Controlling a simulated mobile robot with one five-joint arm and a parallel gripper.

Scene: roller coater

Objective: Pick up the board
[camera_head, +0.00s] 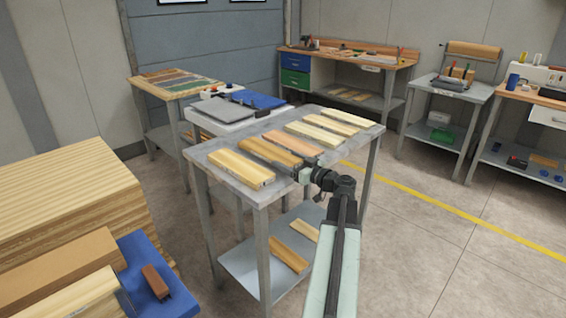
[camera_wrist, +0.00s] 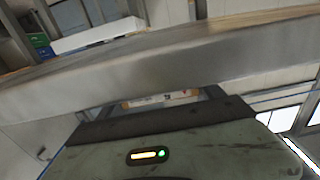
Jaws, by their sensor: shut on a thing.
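Several wooden boards lie side by side on a grey metal table (camera_head: 222,178). My gripper (camera_head: 304,174) is at the table's front right edge, at the near end of the darker brown board (camera_head: 268,152), second from the left. It is shut on that board's end; the fingertips are small and partly hidden by the wrist. The board appears to lie on or very close to the tabletop. A pale board (camera_head: 240,168) lies to its left and an orange-brown board (camera_head: 290,143) to its right. In the wrist view a wide grey-brown edge (camera_wrist: 150,75) crosses close in front.
More pale boards (camera_head: 313,133) lie further right on the table. The lower shelf (camera_head: 245,265) holds two pieces of wood. A wood stack (camera_head: 70,200) and blue tray (camera_head: 180,300) are at the left. Open floor (camera_head: 430,230) lies to the right.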

